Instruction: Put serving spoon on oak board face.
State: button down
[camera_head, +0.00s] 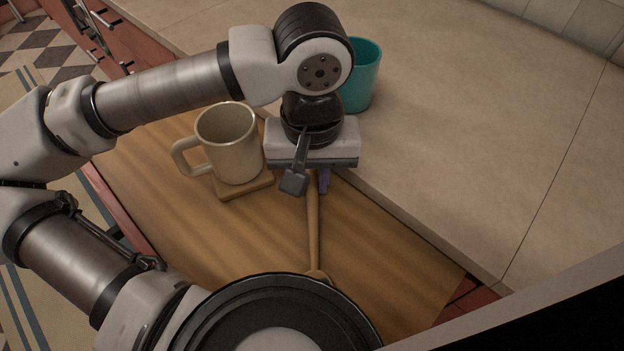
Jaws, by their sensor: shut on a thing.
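The wooden serving spoon (313,230) points down the picture from my gripper. Its bowl end is partly hidden behind my own dark round part at the bottom. My gripper (308,184) is shut on the upper end of the spoon's handle. The oak board (190,240) is the wide brown wood-grained surface below the spoon. The spoon appears over the board's face; I cannot tell whether it touches it or hangs just above.
A cream mug (228,145) stands on a small wooden block (243,190) left of my gripper. A teal cup (361,75) stands behind my wrist on the beige counter (470,130). The board's left part and the right counter are clear.

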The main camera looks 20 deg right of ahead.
jog(key=shift+r, duration=0.1)
jog(key=shift+f+b, duration=0.25)
jog(key=shift+b, duration=0.05)
jog(key=c, duration=1.3)
grip_release()
jog(key=shift+r, duration=0.1)
jog(key=shift+c, duration=0.2)
jog(key=shift+r, duration=0.1)
jog(key=shift+r+p, duration=0.25)
jog(key=shift+p, duration=0.25)
notch_tip(320, 180, up, 12)
jog(key=shift+f+b, duration=0.15)
jog(key=shift+b, duration=0.2)
jog(key=shift+s, duration=0.1)
